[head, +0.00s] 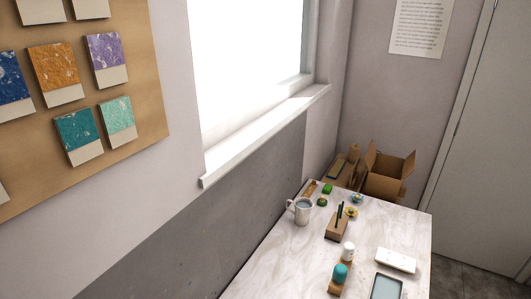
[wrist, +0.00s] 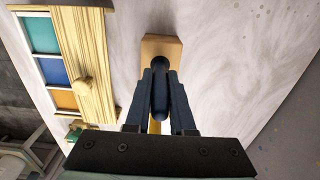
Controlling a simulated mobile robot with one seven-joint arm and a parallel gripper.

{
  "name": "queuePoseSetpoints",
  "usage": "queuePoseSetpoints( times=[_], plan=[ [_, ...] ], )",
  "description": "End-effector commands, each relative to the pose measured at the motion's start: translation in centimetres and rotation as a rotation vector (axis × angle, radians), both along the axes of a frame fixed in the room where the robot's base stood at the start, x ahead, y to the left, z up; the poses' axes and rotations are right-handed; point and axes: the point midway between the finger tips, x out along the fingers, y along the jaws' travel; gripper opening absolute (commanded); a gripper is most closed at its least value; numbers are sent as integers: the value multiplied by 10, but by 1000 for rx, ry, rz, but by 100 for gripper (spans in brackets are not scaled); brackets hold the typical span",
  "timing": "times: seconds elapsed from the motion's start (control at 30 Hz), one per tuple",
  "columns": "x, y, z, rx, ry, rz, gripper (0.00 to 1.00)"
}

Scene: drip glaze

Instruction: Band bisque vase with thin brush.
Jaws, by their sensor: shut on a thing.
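In the wrist view my gripper (wrist: 160,82) is shut on a slim dark blue thing (wrist: 160,95) with a rounded dark end. It may be the thin brush, but its tip is not clear. The dark end overlaps a small pale wooden block (wrist: 160,45) on the table; I cannot tell whether they touch. A yellow strip shows low between the fingers. I cannot make out the bisque vase in either view. In the head view a wooden holder (head: 337,227) has dark upright sticks in it. My gripper is not in the head view.
In the head view a mug (head: 301,211), a teal-topped piece (head: 340,273), a white box (head: 396,261) and a shallow tray (head: 387,287) stand on the pale table (head: 270,270).

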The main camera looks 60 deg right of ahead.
Motion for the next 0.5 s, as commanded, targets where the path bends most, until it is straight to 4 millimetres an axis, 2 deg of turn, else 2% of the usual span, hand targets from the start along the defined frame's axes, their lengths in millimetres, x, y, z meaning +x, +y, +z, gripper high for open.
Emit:
queuePoseSetpoints(
  times=[0.17, 0.5],
  plan=[
    [0, 0, 1, 0, 0, 0, 0],
    [0, 0, 16, 0, 0, -1, 0]
  ],
)
